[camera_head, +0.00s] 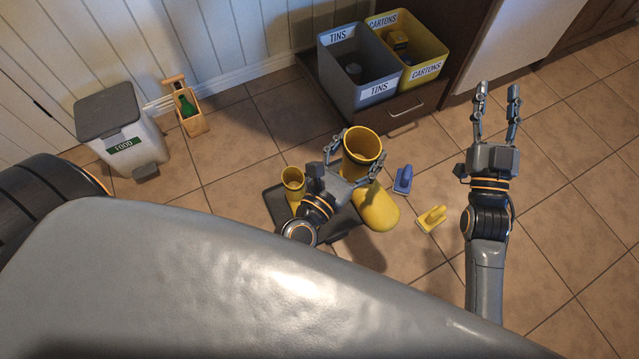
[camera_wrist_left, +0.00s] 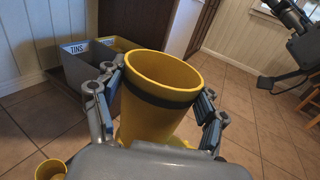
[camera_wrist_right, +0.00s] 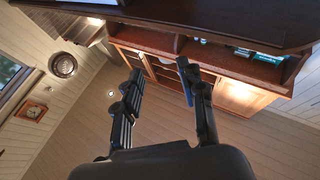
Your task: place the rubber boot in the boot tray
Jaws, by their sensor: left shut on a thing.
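A yellow rubber boot (camera_head: 376,208) has its open top toward the cabinet and its toe toward me. My left gripper (camera_head: 352,152) is shut on its shaft; in the left wrist view the fingers (camera_wrist_left: 153,98) press both sides of the boot (camera_wrist_left: 155,122) at the dark band below its rim. The dark boot tray (camera_head: 278,208) lies on the floor left of the held boot, partly hidden by my left arm. A second, smaller yellow boot (camera_head: 292,180) stands upright at the tray's left. Whether the held boot touches floor or tray is unclear. My right gripper (camera_head: 497,98) is open and empty.
Blue (camera_head: 403,180) and yellow (camera_head: 432,218) brushes lie on the floor right of the boot. TINS (camera_head: 375,92) and CARTONS (camera_head: 428,72) bins stand behind it. A food bin (camera_head: 140,148) and wooden caddy (camera_head: 197,123) are at left. Tiled floor at right is clear.

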